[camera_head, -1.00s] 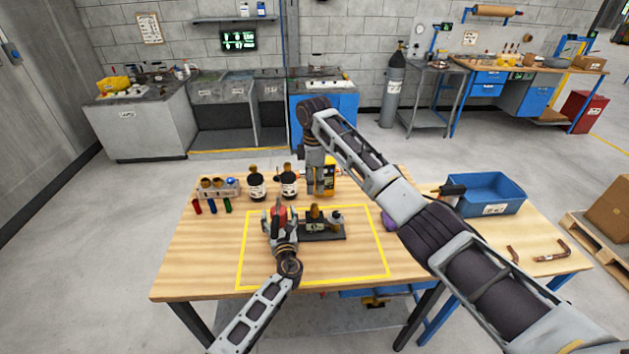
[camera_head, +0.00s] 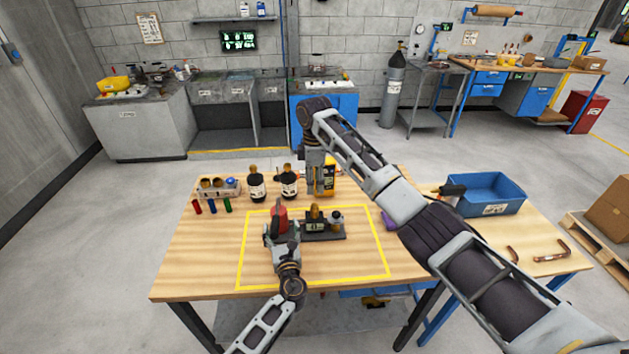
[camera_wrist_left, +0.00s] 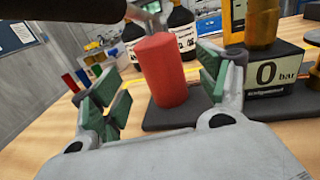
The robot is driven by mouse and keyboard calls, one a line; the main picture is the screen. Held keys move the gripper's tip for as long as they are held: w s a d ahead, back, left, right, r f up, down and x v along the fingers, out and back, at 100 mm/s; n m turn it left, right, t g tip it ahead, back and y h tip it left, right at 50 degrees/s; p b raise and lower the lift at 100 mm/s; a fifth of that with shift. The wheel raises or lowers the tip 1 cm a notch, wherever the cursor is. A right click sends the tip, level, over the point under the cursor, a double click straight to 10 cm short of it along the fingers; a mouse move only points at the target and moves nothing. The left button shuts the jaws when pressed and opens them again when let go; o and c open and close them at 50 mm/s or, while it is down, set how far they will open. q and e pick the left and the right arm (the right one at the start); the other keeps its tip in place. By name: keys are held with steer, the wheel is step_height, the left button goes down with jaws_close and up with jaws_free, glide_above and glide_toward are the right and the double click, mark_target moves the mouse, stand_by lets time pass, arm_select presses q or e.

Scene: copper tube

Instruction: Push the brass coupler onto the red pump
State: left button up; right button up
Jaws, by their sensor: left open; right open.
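The red pump (camera_head: 280,216) stands upright on a dark base inside the yellow-outlined area. It is a red cylinder with a metal fitting on top in the left wrist view (camera_wrist_left: 163,72). A dark bar crosses above it there. My left gripper (camera_head: 281,238) is open on the near side of the pump; its green-padded fingers (camera_wrist_left: 160,92) are spread either side of it in view, apart from it. A brass fitting (camera_wrist_left: 264,22) stands on the gauge block right of the pump; I cannot tell whether it is the coupler. My right gripper (camera_head: 317,187) hangs behind the rig, its fingers unclear.
Two dark bottles (camera_head: 257,186) and a rack with brass parts (camera_head: 217,186) stand at the back left. A yellow device (camera_head: 330,177) is beside my right gripper. A blue bin (camera_head: 490,192) is at the right. The table's front left is clear.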

arm_select(q)
steer(key=shift+s+d, duration=0.15)
steer(key=shift+s, duration=0.8)
steer(key=shift+s+d, duration=0.2)
steer(key=shift+s, duration=0.8)
steer(key=shift+s+d, duration=0.15)
steer(key=shift+s, duration=0.8)
steer(key=shift+s+f, duration=0.1)
steer(key=shift+s, duration=0.05)
